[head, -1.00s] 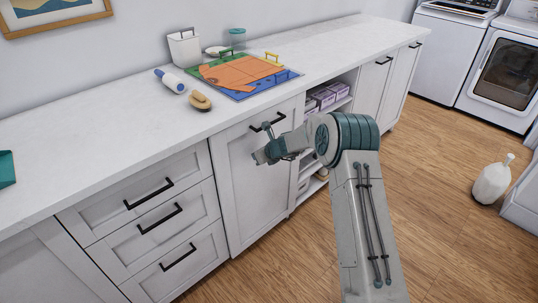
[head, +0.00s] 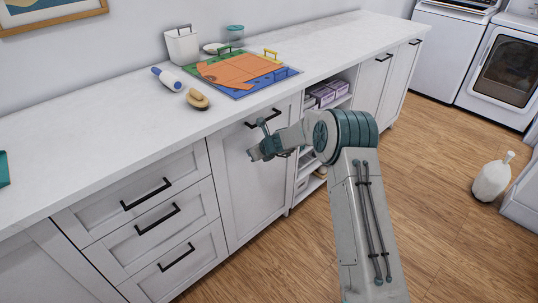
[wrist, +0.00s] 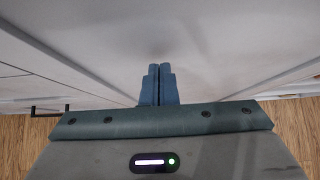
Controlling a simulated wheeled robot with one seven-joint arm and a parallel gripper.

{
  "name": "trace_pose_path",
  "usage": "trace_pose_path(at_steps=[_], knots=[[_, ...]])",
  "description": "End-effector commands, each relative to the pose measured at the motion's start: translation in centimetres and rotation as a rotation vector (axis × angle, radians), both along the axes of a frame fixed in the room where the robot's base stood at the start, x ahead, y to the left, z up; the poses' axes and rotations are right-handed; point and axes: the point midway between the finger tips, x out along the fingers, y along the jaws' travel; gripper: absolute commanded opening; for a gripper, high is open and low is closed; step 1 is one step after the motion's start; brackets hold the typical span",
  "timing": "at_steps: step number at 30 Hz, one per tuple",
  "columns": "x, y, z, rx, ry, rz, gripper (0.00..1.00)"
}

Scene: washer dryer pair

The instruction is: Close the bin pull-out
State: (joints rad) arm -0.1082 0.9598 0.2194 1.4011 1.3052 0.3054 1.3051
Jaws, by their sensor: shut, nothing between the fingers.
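The bin pull-out (head: 240,195) is the tall white shaker front under the counter, between the drawer stack and the open shelves. It has a black bar handle (head: 258,119) near its top. Its front looks about flush with the drawers beside it. My gripper (head: 252,154) is shut and empty, in front of the panel's upper part and below the handle. In the wrist view the two blue-grey fingertips (wrist: 159,70) are together, pointing at the white panel (wrist: 215,45). I cannot tell whether they touch it.
Three drawers (head: 148,225) with black handles are at left. Open shelves (head: 326,97) with lilac boxes are at right. The counter (head: 90,130) holds a colourful board, brush and roller. A white jug (head: 491,180) stands on the otherwise clear wood floor (head: 440,215).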

Motion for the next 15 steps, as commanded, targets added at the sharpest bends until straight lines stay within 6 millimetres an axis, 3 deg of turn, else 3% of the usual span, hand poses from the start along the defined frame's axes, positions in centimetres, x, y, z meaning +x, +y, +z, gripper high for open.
trace_pose_path(at_steps=[5, 15], knots=[[-1.5, -2.7, -0.8, -0.005, 0.002, -0.006, 0.00], [-4.9, -6.6, 4.3, -0.008, 0.005, -0.008, 0.00]])
